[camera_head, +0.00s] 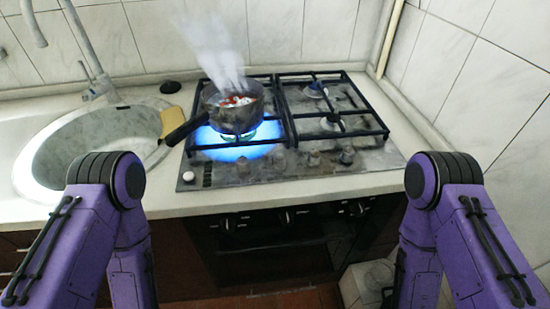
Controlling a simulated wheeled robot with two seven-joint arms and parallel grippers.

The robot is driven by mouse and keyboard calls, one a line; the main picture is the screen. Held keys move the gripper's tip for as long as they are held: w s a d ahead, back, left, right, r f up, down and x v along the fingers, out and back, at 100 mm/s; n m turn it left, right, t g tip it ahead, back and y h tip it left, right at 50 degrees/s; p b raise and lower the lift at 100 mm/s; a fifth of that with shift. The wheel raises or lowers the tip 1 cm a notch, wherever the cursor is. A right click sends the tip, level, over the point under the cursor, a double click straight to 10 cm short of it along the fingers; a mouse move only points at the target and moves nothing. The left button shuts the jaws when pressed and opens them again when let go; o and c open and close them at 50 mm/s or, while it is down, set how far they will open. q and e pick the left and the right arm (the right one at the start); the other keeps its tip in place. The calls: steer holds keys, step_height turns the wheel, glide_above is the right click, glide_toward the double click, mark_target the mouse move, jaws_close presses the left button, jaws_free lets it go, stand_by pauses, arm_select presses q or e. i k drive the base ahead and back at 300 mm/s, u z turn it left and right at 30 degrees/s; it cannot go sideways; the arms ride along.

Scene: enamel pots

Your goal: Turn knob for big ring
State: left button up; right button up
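A steel pot (234,112) with a dark handle pointing left stands over the front left burner of the gas hob (365,157). Red and white pieces lie in the pot, and pale steam rises from it. A wide blue flame (228,153) burns beneath the pot; its burner is mostly hidden. Several grey knobs (279,160) stand in a row along the hob's front edge. I cannot tell from their markings which knob serves the big ring. My purple arms show at both sides, bent downward, and neither gripper is in view.
The pot handle (187,128) sticks out over the counter toward the sink (95,147). A brown sponge-like block (173,121) lies beside it. The right-hand burners (331,121) carry no pots. An oven front (270,243) is below, and a tiled wall bounds the right.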

mark_target(277, 165)
steer(key=k, duration=0.5)
steer(key=u, duration=1.5)
steer(key=i, duration=0.45)
steer(key=z, duration=2.4)
